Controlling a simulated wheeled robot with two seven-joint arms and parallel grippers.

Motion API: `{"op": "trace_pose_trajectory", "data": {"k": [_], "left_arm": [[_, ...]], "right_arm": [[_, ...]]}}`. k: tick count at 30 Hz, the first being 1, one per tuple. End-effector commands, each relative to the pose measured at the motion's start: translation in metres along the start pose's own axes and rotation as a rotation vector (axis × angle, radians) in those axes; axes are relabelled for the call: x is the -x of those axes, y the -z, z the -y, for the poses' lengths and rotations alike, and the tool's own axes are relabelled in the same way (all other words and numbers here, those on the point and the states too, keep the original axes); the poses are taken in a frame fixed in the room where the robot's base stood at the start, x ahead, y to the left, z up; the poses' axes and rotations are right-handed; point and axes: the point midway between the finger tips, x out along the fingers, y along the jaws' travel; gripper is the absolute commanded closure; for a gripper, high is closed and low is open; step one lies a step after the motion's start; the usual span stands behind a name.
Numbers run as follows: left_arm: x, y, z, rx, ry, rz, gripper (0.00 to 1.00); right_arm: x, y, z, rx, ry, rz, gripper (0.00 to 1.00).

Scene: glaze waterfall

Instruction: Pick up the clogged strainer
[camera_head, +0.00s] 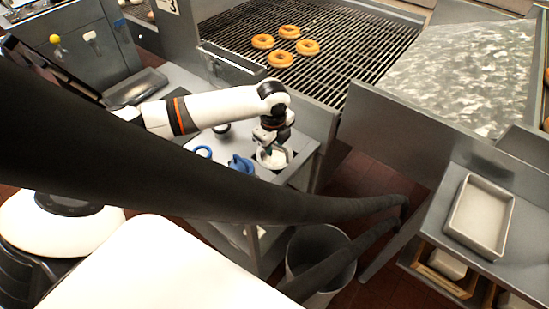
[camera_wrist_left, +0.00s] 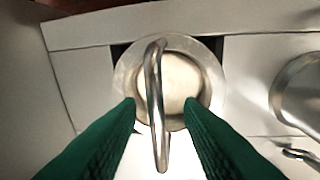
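The strainer is a round metal rim with pale, whitish stuff filling it. In the left wrist view the strainer (camera_wrist_left: 127,75) sits in a dark square opening of a grey metal top. A curved metal handle (camera_wrist_left: 154,85) arches over its middle. The strainer also shows in the head view (camera_head: 273,160), below my left gripper (camera_head: 267,143). In the left wrist view my left gripper (camera_wrist_left: 160,102) has its green fingers apart, one on each side of the handle, with a gap to it on both sides. My right gripper is not in view.
Blue items (camera_head: 240,164) lie on the worktop left of the strainer. A grill rack (camera_head: 330,60) with several doughnuts (camera_head: 289,32) is behind. A bin (camera_head: 318,247) stands below on the floor. A metal tray (camera_head: 480,215) is at right. Dark thick tubes cross the foreground.

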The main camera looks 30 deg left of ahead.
Motion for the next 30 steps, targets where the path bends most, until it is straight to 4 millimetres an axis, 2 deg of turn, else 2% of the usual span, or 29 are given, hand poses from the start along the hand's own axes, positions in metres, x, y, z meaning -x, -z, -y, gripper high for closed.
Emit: {"op": "trace_pose_trajectory", "data": {"k": [5, 12, 13, 19, 30], "left_arm": [[-0.02, 0.0, 0.0, -0.001, 0.0, -0.001, 0.66], [-0.023, 0.0, 0.0, -0.002, -0.001, -0.001, 0.66], [-0.023, 0.0, 0.0, -0.002, -0.001, -0.001, 0.68], [-0.022, 0.0, 0.0, -0.001, -0.001, -0.001, 1.0], [-0.02, 0.0, -0.001, 0.0, -0.003, -0.001, 1.0]], "right_arm": [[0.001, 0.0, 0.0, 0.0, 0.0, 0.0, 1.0], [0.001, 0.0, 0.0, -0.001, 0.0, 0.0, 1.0], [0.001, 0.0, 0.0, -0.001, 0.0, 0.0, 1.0], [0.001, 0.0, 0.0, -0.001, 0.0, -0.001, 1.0], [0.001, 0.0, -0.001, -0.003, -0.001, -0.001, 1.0]]}}
